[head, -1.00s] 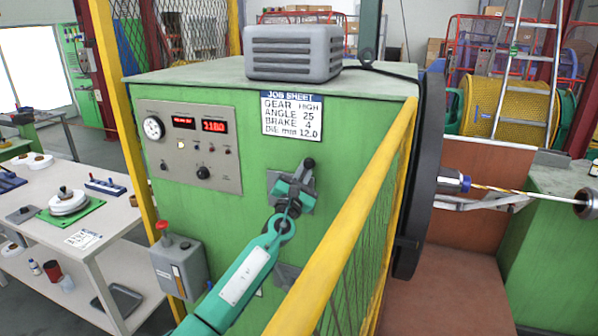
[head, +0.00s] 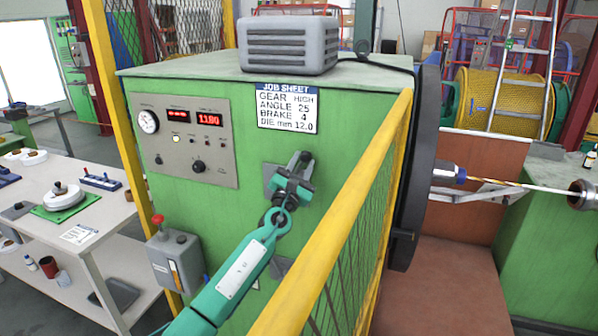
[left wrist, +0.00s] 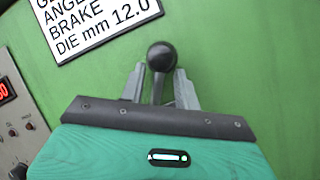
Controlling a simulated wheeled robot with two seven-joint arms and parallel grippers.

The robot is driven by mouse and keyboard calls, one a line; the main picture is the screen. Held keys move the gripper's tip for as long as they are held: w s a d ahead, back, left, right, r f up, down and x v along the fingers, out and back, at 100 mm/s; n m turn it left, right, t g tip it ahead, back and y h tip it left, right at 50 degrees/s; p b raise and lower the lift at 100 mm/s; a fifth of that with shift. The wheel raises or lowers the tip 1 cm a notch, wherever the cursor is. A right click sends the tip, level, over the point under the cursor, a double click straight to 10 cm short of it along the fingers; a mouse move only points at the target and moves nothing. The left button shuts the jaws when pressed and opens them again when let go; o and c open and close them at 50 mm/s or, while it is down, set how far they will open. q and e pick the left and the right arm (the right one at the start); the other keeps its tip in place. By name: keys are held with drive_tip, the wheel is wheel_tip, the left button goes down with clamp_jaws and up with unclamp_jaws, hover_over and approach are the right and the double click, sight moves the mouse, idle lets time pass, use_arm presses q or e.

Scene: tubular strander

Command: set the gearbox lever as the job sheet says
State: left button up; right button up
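The gearbox lever, with a black ball knob (left wrist: 161,56) on a thin stem, stands out from the green machine face. In the left wrist view my left gripper (left wrist: 159,88) has its two grey fingers on either side of the stem, with gaps showing, so it looks open around the lever. In the head view the left gripper (head: 298,170) covers most of the lever and its grey plate (head: 272,178); the lever's position marks are hidden. The job sheet (head: 287,109) above reads GEAR HIGH, ANGLE 25, BRAKE 4, DIE mm 12.0. My right gripper is not in view.
A yellow guard rail with mesh (head: 335,215) runs close to the right of my left arm. A control panel (head: 185,140) with red displays is left of the lever. A grey box with a red knob (head: 176,262) sits lower left. A white workbench (head: 105,205) stands at left.

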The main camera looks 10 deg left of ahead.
use_arm(q)
drive_tip(key=v, duration=1.3)
drive_tip(key=shift+s, duration=0.4)
drive_tip(key=shift+f, duration=0.2)
